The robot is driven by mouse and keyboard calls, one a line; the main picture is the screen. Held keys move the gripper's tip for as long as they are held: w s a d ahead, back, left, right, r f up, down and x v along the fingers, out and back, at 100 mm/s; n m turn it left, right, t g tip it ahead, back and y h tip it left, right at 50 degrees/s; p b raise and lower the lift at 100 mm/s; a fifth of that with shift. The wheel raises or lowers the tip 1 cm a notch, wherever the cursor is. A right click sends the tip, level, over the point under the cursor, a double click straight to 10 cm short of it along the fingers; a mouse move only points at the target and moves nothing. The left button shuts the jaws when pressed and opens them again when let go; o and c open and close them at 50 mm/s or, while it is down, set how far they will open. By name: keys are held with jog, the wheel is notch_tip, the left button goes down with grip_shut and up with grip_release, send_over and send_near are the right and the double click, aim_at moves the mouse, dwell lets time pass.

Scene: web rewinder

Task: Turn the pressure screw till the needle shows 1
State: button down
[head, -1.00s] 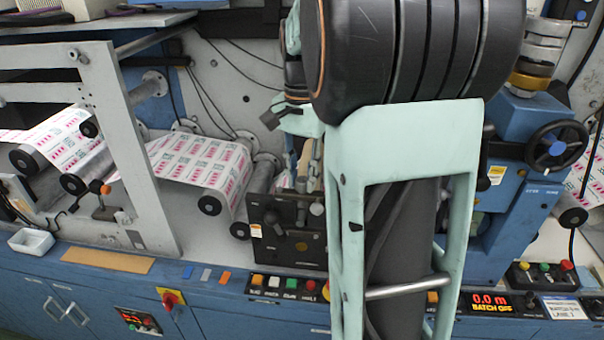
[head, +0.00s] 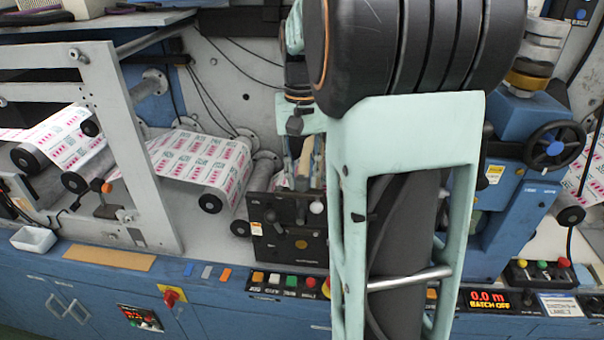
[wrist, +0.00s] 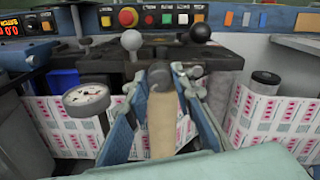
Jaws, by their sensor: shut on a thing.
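In the wrist view my gripper (wrist: 168,82) reaches toward the dark mechanism block, its two fingers closed around a part with a dark end and a tan length, which I take to be the pressure screw (wrist: 162,112). The fingers hide much of it. The round white gauge (wrist: 86,97) is to the left of my fingers; its needle is too small to read. In the head view my gripper (head: 303,180) is partly hidden behind my arm, just above the dark block (head: 290,232), with the tan part showing between its fingers.
A white ball-ended lever (wrist: 131,41) and a black ball knob (wrist: 200,32) stand close beyond my fingers. A row of push buttons (head: 288,283) lies along the front ledge. Printed web (head: 205,165) runs over rollers to the left. A black handwheel (head: 556,147) is at the right.

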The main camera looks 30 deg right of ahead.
aim_at(302, 178)
dwell(0.3)
jog(key=c, duration=1.7)
grip_release()
jog(key=shift+o, duration=0.2)
notch_tip(302, 178, up, 12)
